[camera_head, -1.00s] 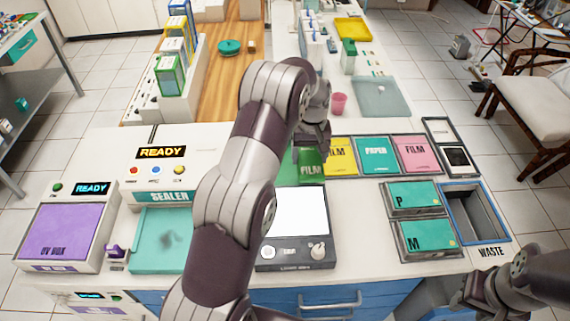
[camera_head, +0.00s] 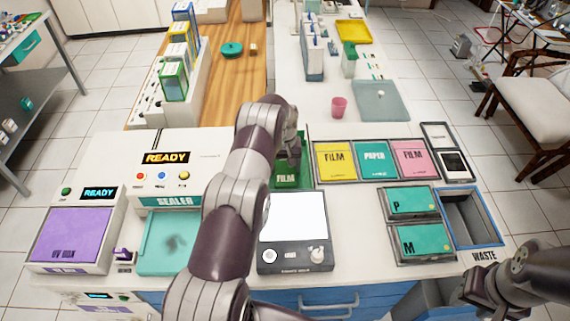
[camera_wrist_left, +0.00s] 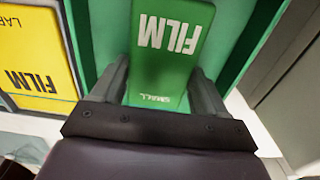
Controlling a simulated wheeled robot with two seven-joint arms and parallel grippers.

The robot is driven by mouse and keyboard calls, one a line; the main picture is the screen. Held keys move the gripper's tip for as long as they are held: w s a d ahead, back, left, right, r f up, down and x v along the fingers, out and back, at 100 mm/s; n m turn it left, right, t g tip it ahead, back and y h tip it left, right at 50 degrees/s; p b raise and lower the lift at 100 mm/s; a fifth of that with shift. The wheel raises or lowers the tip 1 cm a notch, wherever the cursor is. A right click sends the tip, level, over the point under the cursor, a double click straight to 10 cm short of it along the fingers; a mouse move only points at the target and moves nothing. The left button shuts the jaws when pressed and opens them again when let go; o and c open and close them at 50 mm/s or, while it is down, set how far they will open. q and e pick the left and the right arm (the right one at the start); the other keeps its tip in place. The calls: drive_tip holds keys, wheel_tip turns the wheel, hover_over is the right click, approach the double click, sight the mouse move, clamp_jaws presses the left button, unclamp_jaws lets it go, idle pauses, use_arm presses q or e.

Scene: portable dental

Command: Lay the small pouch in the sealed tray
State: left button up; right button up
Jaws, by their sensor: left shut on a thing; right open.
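A green pouch marked FILM and SMALL (camera_wrist_left: 172,50) is between the fingers of my left gripper (camera_wrist_left: 162,78). The same pouch (camera_head: 286,180) shows below the gripper (camera_head: 289,158) in the head view, behind the light box. A green tray (camera_head: 307,165) lies under and around the pouch, and its green rim (camera_wrist_left: 246,50) shows beside the pouch in the left wrist view. I cannot tell whether the pouch touches the tray floor. My arm hides part of the tray. My right gripper (camera_head: 482,290) is open and empty at the lower right.
Yellow (camera_head: 335,160), teal (camera_head: 372,158) and pink (camera_head: 411,157) pouches lie in a row to the right. The light box (camera_head: 295,258) is in front, the sealer (camera_head: 170,178) to the left. P (camera_head: 411,201) and M (camera_head: 420,239) trays stand beside the waste bin (camera_head: 488,238).

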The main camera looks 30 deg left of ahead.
use_arm(q)
drive_tip(key=o, duration=1.1)
drive_tip(key=shift+f, duration=0.15)
